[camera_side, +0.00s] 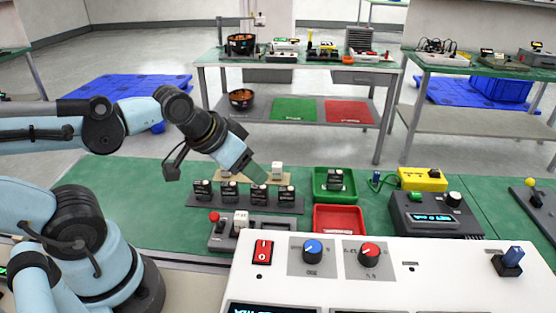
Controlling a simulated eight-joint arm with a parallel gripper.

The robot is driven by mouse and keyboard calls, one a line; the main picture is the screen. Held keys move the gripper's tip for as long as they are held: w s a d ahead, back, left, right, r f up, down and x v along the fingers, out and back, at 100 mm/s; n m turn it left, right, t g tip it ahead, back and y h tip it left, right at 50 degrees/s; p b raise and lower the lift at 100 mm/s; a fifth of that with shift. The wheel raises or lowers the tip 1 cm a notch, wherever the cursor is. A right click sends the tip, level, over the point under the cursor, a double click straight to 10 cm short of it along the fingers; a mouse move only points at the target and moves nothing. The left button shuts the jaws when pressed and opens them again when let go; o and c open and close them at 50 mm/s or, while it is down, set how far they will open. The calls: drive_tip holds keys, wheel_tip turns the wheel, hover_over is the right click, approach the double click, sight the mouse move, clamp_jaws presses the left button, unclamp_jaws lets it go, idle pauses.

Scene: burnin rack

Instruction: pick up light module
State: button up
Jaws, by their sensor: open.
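Several small black modules with pale tops stand in a row in a dark rack (245,205) on the green bench. One black module (203,190) stands at the rack's left end and another (287,194) at its right end. Behind them, a white block (277,168) stands on a beige strip (296,178); another pale block (226,170) shows further left. I cannot tell for certain which is the light module. My gripper (260,180) is open and tilted down over the rack, just above or behind the third module. Its fingertips are small and partly hidden, and I see nothing held.
A green tray (318,188) holding dark modules and an empty-looking red tray (338,219) stand right of the rack. A small device with a red button (222,240) is in front.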

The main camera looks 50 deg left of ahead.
drive_tip(key=n+g, duration=0.7)
drive_tip(key=n, duration=2.1)
hover_over(229, 183)
wheel_tip(229, 183, down, 7)
drive_tip(key=shift+w+r, duration=0.15)
drive_tip(key=shift+r, duration=0.05)
drive_tip(key=shift+s+f, duration=0.2)
drive_tip(key=shift+f, duration=2.9)
